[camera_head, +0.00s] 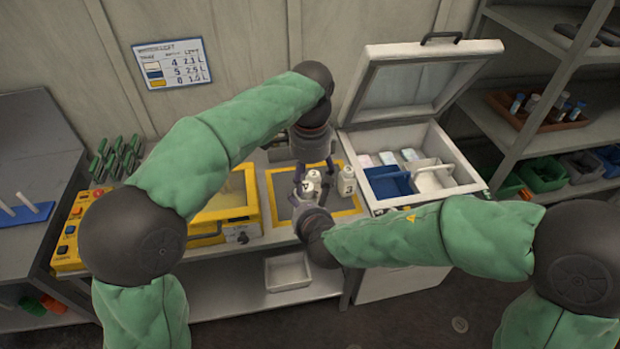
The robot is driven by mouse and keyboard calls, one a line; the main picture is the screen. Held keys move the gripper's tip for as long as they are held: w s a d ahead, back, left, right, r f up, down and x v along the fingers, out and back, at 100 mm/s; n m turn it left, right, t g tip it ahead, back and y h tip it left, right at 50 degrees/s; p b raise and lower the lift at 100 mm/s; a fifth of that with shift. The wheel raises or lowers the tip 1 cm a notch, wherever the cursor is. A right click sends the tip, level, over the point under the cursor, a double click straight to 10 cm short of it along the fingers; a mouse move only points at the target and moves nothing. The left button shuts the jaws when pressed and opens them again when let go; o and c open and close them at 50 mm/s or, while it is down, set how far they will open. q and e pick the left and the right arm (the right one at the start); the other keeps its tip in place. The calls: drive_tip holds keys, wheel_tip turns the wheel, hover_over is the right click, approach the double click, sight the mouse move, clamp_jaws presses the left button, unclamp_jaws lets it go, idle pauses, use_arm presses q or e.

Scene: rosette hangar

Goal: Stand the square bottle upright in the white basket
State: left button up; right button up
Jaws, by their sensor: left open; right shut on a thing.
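A white bottle (308,188) with dark markings is at the yellow-framed grey pad, between my two grippers. My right gripper (303,196) comes from the near side and is shut on this bottle; the fingers cover part of it. My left gripper (315,172) is open, pointing down just above and behind the bottle; I cannot tell whether it touches. A second white bottle (346,180) stands upright just to the right. Which bottle is square is too small to tell. The white basket (436,180) with a handle sits inside the open chest, right of a blue basket (390,184).
The chest (372,205) has its lid (415,85) raised at the back. Small packets (388,158) lie behind the baskets. A yellow machine (222,205) stands left of the pad (282,185). A white bin (288,271) is on the lower shelf. Shelving rises at right.

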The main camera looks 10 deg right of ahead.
use_arm(q)
drive_tip(key=shift+f, duration=0.65)
clamp_jaws()
drive_tip(key=shift+w, duration=0.1)
use_arm(e)
drive_tip(key=o, duration=1.4)
drive_tip(key=shift+a, duration=0.1)
drive_tip(key=shift+r, duration=0.1)
